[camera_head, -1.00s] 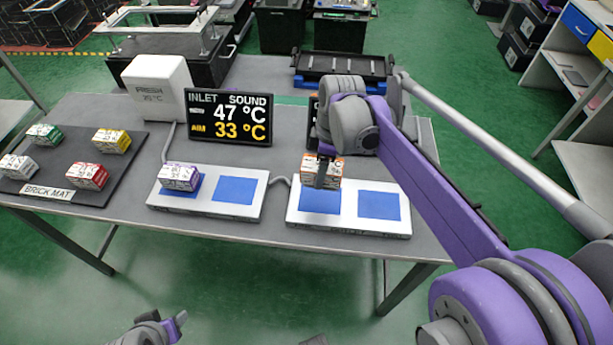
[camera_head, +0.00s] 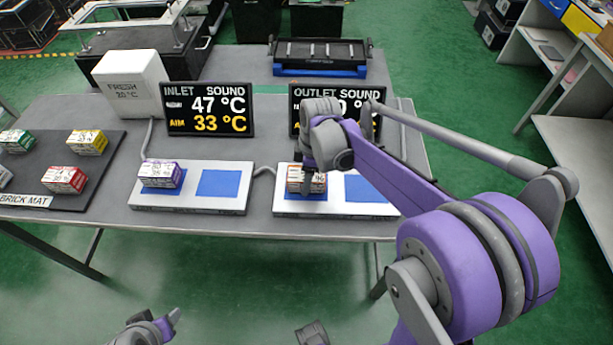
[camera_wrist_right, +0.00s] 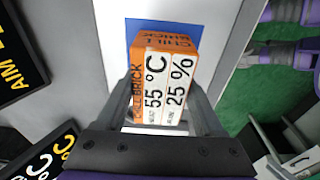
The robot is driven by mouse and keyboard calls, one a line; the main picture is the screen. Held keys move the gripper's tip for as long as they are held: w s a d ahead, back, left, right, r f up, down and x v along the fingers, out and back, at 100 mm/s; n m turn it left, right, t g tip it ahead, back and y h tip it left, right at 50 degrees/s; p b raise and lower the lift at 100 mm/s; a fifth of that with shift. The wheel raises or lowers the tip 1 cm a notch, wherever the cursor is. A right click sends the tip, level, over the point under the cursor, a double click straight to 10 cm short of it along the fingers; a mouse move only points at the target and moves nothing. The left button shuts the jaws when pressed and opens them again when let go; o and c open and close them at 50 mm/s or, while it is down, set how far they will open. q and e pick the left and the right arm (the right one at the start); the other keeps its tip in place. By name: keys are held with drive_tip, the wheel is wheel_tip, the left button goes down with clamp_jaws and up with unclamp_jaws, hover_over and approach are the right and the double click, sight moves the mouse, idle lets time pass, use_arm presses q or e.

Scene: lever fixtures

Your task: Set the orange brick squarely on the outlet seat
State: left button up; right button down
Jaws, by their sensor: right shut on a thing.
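The orange brick (camera_head: 306,181), with white printed labels, is over the left blue square (camera_head: 304,197) of the white plate in front of the outlet sign. My right gripper (camera_head: 310,186) is shut on it from above. In the right wrist view the brick (camera_wrist_right: 165,78) sits between both fingers, and blue shows beyond its far end. The brick hides most of that square; I cannot tell whether it touches it. The white outlet plate (camera_head: 335,208) has a bare right blue square (camera_head: 367,189). My left gripper (camera_head: 168,324) is low at the bottom left, away from the table; its jaws are unclear.
A purple brick (camera_head: 160,174) sits on the inlet plate's (camera_head: 190,203) left square. Green, yellow and red (camera_head: 64,179) bricks stand on the dark brick mat (camera_head: 100,150). The inlet sign (camera_head: 208,109) and outlet sign (camera_head: 308,93) stand behind; my right arm partly covers the latter.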

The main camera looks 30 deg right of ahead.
unclamp_jaws()
drive_tip(key=shift+f, duration=0.1)
drive_tip(key=shift+r, duration=0.4)
drive_tip(key=r, duration=0.3)
drive_tip(key=r+p, duration=0.1)
drive_tip(key=r, duration=0.3)
drive_tip(key=d+r, duration=0.1)
drive_tip(key=r, duration=0.3)
drive_tip(key=shift+s+d, duration=0.1)
drive_tip(key=shift+s, duration=0.3)
drive_tip(key=shift+s+r, duration=0.1)
drive_tip(key=shift+s, duration=0.15)
drive_tip(key=s+a+f+m+t, duration=0.2)
drive_tip(key=s+a+f+m, duration=0.2)
drive_tip(key=s+f+m, duration=0.1)
drive_tip(key=s+a+f+m+t+h, duration=0.1)
drive_tip(key=s+a+f+m, duration=0.3)
drive_tip(key=s, duration=0.6)
drive_tip(key=f+m+t, duration=0.1)
drive_tip(key=m, duration=0.1)
drive_tip(key=shift+m, duration=0.4)
drive_tip(key=shift+s, duration=0.1)
